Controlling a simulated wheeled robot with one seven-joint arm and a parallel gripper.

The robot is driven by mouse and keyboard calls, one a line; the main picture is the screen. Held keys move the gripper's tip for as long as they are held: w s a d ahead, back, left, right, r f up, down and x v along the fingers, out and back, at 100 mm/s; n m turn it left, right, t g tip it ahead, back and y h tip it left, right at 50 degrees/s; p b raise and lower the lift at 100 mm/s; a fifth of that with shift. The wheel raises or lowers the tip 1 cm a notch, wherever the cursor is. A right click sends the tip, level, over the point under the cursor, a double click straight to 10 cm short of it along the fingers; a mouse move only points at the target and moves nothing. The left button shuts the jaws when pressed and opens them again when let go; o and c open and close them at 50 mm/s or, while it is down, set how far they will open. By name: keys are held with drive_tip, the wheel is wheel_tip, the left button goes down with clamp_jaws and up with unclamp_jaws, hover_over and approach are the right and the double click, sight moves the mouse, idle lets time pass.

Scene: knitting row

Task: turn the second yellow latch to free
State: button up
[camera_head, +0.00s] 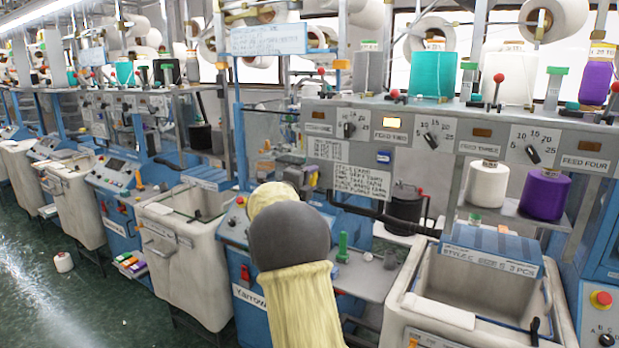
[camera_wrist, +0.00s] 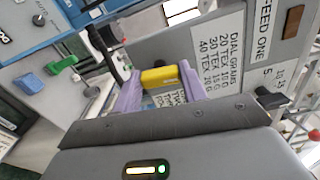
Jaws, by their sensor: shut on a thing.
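In the wrist view, my gripper (camera_wrist: 160,82) has two purple fingers, one on each side of a small yellow latch (camera_wrist: 160,77). The fingers are shut on the latch, and it spans the gap between them. Its mount is hidden, and I cannot tell whether it is turned to free.
The feed panel (camera_head: 365,119) with dials and red-topped levers runs close above my arm. A beige bin (camera_head: 395,325) stands right; green floor (camera_head: 90,305) is open left.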

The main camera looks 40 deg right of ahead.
drive_tip(key=shift+n, duration=0.6)
drive_tip(key=shift+f, duration=0.15)
drive_tip(key=o, duration=1)
drive_tip(key=b+v, duration=0.5)
drive_tip(key=v, duration=1.2)
drive_tip(key=shift+s+a, duration=0.15)
drive_tip(key=shift+a, duration=0.1)
